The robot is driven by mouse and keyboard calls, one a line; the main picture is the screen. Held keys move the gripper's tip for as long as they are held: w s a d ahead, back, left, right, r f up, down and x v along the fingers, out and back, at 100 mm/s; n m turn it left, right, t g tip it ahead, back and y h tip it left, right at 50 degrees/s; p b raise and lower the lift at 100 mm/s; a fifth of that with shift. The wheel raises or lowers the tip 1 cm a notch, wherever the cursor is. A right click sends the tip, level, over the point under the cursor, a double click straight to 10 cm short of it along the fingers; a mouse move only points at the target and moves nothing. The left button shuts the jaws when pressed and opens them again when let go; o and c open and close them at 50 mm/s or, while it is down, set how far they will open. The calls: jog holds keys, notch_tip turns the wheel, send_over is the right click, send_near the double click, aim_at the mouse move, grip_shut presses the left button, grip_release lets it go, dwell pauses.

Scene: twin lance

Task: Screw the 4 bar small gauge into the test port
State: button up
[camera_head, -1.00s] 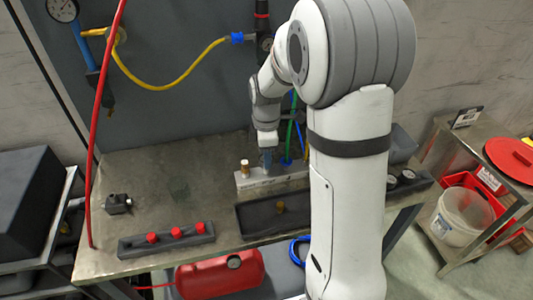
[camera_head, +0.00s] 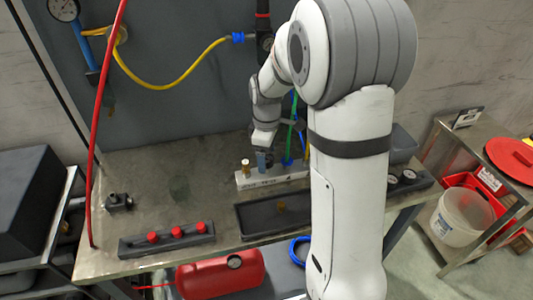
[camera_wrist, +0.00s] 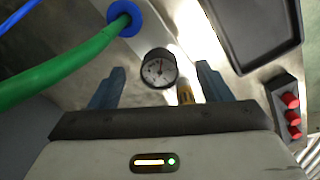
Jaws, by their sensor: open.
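My gripper (camera_head: 262,160) is over the pale labelled block (camera_head: 272,181) at the back of the bench. In the wrist view my gripper (camera_wrist: 157,84) is open, with its two blue fingers apart. A small round gauge (camera_wrist: 158,68) with a white dial and black rim shows between and beyond the fingertips, with a gap on both sides. Its stem and the port under it are hidden, and its range cannot be read. A brass fitting (camera_head: 246,168) stands upright at the block's left end; it also shows in the wrist view (camera_wrist: 186,92).
A dark tray (camera_head: 243,222) lies in front of the block. A rack (camera_head: 130,246) with red caps is front left. Two gauges (camera_head: 392,179) sit in a dark holder at right. A green hose (camera_wrist: 60,70) passes close to the gripper. The bench's left part is mostly clear.

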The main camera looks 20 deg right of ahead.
notch_tip(320, 180, up, 8)
jog(key=shift+f, duration=0.15)
jog(key=shift+s+r, duration=0.25)
jog(key=s+a+r+m+t, duration=0.1)
jog(key=s+m+t, duration=0.1)
jog(key=s+m, duration=0.9)
jog(key=s, duration=0.9)
jog(key=shift+s+m+t, duration=0.4)
